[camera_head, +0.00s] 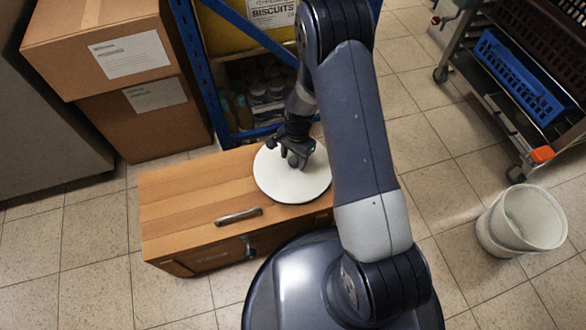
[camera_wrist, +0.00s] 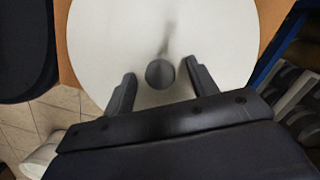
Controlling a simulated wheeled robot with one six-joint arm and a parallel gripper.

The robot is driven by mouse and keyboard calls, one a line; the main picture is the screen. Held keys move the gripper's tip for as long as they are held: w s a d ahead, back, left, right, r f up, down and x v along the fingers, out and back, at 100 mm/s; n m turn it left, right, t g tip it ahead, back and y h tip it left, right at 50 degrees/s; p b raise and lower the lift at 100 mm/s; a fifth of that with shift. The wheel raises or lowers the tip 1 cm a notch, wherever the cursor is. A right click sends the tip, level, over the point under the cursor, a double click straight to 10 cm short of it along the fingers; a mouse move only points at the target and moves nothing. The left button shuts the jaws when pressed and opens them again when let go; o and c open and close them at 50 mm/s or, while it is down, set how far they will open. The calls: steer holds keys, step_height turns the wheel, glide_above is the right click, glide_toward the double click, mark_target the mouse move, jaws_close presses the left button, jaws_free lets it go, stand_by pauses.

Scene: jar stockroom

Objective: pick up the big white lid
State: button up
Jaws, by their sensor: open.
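The big white lid (camera_head: 290,184) is a flat round disc lying on top of the wooden cabinet (camera_head: 180,198), near its right end. In the wrist view the lid (camera_wrist: 110,50) fills most of the picture, with a round dark grey knob (camera_wrist: 160,74) at its middle. My gripper (camera_head: 293,160) is over the lid. In the wrist view my gripper (camera_wrist: 162,80) is open, with one finger on each side of the knob and a gap on both sides. I cannot tell how far the fingertips are above the lid's surface.
The cabinet's left top is bare, with a handle (camera_head: 238,216) at its front. A blue-framed shelf (camera_head: 211,75) with jars stands behind. Cardboard boxes (camera_head: 150,110) are at the left.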

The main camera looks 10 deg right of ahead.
steer(key=shift+f, duration=0.75)
steer(key=shift+c, duration=0.2)
steer(key=shift+r, duration=0.1)
steer(key=c, duration=1)
